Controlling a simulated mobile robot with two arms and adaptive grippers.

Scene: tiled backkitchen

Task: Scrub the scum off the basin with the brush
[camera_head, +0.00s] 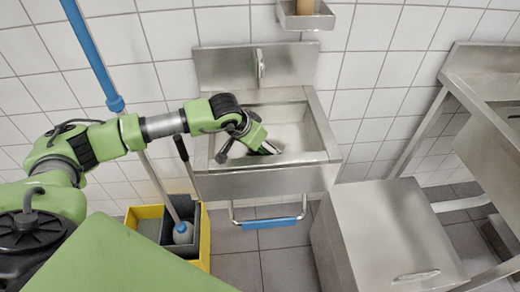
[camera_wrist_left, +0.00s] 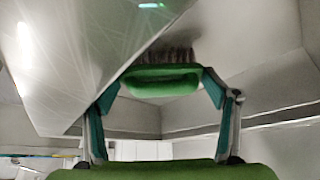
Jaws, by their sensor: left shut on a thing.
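The steel basin (camera_head: 320,130) is fixed to the tiled wall, with a tap (camera_head: 261,65) above it. My left gripper (camera_head: 248,150) is over the basin's front left part, reaching down inside its rim. In the left wrist view my left gripper (camera_wrist_left: 163,80) is shut on the brush (camera_wrist_left: 160,82), which has a green back and dark bristles. The bristles face away from the gripper, towards a grey basin surface (camera_wrist_left: 240,40); I cannot tell whether they touch it. The brush is hard to make out in the head view. I cannot make out scum clearly. My right gripper is out of view.
A mop bucket (camera_head: 202,240), yellow and dark, stands on the floor below left, with a blue-handled mop (camera_head: 92,50) leaning up. A blue bar (camera_head: 278,223) hangs under the basin. A steel cabinet (camera_head: 385,235) and a steel counter (camera_head: 490,75) stand right.

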